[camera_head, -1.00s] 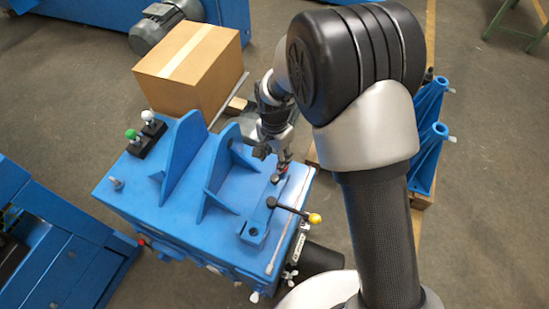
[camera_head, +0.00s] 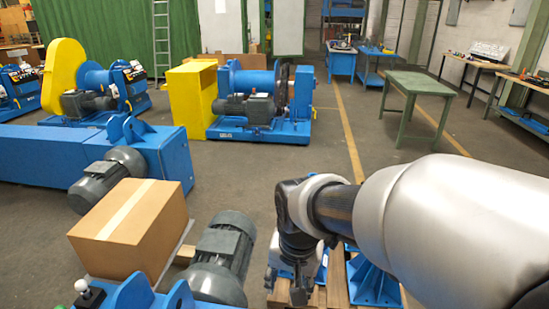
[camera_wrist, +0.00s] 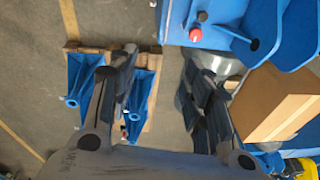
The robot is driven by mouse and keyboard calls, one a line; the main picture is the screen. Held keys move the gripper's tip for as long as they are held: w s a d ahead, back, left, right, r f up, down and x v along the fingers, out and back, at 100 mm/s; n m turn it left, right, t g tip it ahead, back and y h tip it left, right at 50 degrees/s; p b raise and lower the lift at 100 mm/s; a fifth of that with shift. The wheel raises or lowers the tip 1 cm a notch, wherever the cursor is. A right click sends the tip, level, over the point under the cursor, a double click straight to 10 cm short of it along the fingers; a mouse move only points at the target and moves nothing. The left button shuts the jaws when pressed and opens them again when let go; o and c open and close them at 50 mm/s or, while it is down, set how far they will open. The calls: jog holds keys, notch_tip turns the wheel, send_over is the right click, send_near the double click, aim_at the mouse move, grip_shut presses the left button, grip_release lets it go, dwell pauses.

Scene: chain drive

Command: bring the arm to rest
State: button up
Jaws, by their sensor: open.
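My gripper (camera_head: 300,287) hangs downward near the bottom of the head view, at the end of my bent arm, which comes in from the right. In the wrist view my gripper (camera_wrist: 160,65) shows its two dark fingers wide apart, with nothing between them. Bare floor and part of a grey motor show beyond the fingers. In the head view the fingertips are small and lie near the picture's lower edge.
A cardboard box (camera_head: 133,228) stands left of my gripper, by a grey motor (camera_head: 224,258). Blue brackets (camera_head: 374,281) on a wooden pallet lie beyond and below the arm. A blue machine (camera_wrist: 232,22) shows in the wrist view. A green table (camera_head: 418,88) stands farther back.

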jog(key=s+d+r+n+t, duration=0.1)
jog(key=s+d+r, duration=0.2)
jog(key=s+d, duration=0.2)
jog(key=s+d+r+n+t, duration=0.1)
jog(key=s+d+r, duration=0.2)
jog(key=s+d, duration=0.3)
jog(key=shift+s+r+n+h, duration=0.3)
jog(key=shift+s+n, duration=0.1)
jog(key=shift+s, duration=2)
jog(key=shift+d, duration=0.1)
